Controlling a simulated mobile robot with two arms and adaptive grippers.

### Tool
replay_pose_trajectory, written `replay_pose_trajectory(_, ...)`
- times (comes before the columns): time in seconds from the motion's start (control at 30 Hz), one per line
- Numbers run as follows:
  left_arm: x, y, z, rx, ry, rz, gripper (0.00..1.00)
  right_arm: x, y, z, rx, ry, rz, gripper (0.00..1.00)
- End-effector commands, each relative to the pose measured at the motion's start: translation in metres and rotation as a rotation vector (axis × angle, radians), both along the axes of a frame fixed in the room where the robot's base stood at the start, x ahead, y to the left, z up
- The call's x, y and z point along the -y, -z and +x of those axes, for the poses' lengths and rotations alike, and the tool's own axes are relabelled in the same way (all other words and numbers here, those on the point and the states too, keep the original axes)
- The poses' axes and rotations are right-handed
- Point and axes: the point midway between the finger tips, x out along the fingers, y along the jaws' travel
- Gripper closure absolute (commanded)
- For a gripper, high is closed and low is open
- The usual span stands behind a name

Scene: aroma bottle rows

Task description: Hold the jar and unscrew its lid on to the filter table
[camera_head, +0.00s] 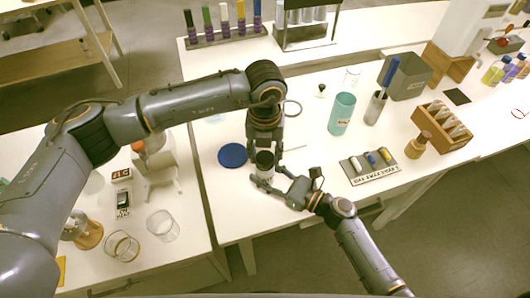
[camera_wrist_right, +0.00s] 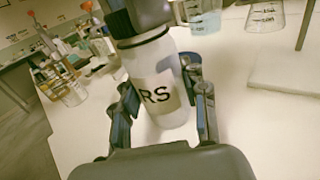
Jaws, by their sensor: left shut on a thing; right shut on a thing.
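The jar (camera_wrist_right: 158,88) is white with a label reading "RS" in the right wrist view. It stands between the fingers of my right gripper (camera_wrist_right: 163,108), which is shut on its body. In the head view my right gripper (camera_head: 268,185) reaches the jar from the lower right. My left gripper (camera_head: 265,150) comes down from above and is shut on the dark lid (camera_head: 265,158) at the jar's top. The lid is mostly hidden by the fingers, so I cannot tell how far it is turned. I cannot tell which surface is the filter table.
A blue round disc (camera_head: 232,155) lies just left of the jar. A teal cup (camera_head: 342,113), a metal beaker (camera_head: 376,108), a labelled tray (camera_head: 370,166) and a wooden rack (camera_head: 442,133) stand to the right. Glass beakers (camera_head: 163,225) stand on the left table.

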Motion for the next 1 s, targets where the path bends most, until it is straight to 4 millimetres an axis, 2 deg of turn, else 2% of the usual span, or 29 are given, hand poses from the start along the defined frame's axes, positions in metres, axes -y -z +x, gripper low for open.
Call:
replay_pose_trajectory(0.6, 0.0, -0.02, 0.0, 0.001, 0.001, -0.001, 0.96, 0.0, 0.0, 0.0, 0.0, 0.0, 0.0, 1.0)
replay_pose_trajectory(1.0, 0.0, -0.023, 0.0, 0.0, 0.001, 0.0, 0.96, 0.0, 0.0, 0.0, 0.0, 0.0, 0.0, 1.0)
